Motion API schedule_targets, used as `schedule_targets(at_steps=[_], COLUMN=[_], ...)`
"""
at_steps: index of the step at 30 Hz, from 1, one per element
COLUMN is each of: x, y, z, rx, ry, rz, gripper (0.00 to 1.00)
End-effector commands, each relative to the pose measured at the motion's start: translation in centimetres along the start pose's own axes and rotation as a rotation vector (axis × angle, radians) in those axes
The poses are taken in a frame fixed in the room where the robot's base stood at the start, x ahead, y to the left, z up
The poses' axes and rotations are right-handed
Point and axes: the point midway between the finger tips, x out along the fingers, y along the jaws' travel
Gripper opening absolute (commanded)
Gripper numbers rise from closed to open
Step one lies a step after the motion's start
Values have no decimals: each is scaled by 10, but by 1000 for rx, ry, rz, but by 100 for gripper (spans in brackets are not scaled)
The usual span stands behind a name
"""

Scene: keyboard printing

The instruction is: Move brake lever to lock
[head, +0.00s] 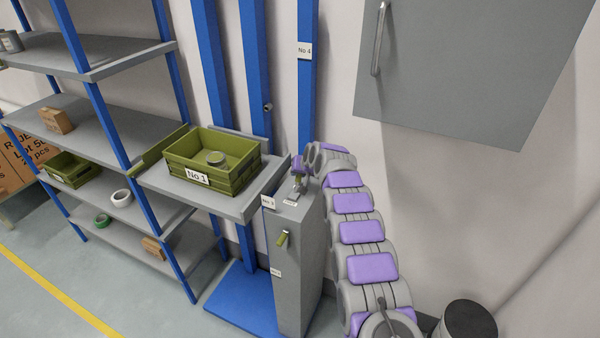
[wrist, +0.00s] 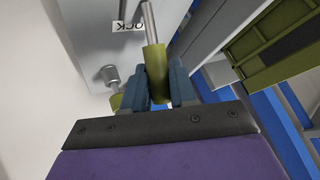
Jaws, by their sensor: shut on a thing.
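The brake lever (wrist: 157,75) is a grey rod with an olive grip, seen in the wrist view rising from the grey cabinet top. My gripper (wrist: 160,70) has its two dark blue fingers on either side of the olive grip and is shut on it. A white label (wrist: 130,25) with upside-down letters, "OCK" readable, lies beside the rod. In the head view my gripper (head: 298,174) is at the top of the narrow grey cabinet (head: 294,250); the lever there is small and partly hidden by the gripper.
A second olive-handled control (head: 283,239) is on the cabinet's front, left of my arm. An olive crate (head: 212,180) labelled "No 1" holds a round grey part on the platform beside the cabinet. Shelves stand left; a grey wall box (head: 450,80) hangs upper right.

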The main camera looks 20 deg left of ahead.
Motion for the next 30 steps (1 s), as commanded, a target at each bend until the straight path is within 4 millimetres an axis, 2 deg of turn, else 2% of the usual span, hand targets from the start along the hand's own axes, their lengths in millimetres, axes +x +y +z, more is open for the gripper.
schedule_targets(at_steps=[3, 4, 10, 21, 30], x=[-3, -3, -3, -8, -29], y=[0, 0, 0, 2, 0], z=[-6, -6, -3, -2, -2], rx=[1, 1, 0, 3, 0], ry=[15, 14, 8, 6, 7], rz=[-1, -1, 0, -1, 0], gripper=[0, 28, 47, 48, 48])
